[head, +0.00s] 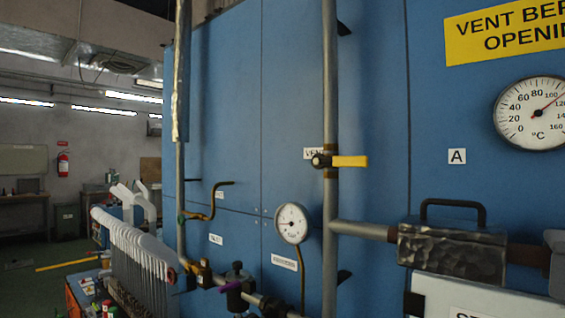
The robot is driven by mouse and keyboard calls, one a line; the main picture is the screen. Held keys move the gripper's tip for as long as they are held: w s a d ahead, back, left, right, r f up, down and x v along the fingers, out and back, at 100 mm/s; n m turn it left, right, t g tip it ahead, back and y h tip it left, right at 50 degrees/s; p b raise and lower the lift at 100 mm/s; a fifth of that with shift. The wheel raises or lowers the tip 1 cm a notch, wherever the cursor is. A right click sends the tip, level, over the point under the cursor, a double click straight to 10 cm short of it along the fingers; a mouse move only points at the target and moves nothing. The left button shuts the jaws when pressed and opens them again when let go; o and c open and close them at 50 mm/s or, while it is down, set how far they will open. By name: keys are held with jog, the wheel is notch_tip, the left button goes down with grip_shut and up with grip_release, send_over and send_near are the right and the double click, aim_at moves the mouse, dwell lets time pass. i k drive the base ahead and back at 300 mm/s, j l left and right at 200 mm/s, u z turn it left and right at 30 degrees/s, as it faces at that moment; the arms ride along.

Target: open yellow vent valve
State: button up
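The yellow vent valve handle (351,161) is in the head view, right of centre. It points right, level, across the upright grey pipe (330,90). Its dark and brass valve body (321,161) sits on that pipe.
A round pressure gauge (292,223) is below left of the valve. A temperature dial (532,113) and yellow sign (505,30) are at right. A dark handle (453,206) stands out below. A rack of white boards (130,240) is at left.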

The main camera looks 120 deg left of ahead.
aim_at(319, 161)
jog(key=u, duration=3.3)
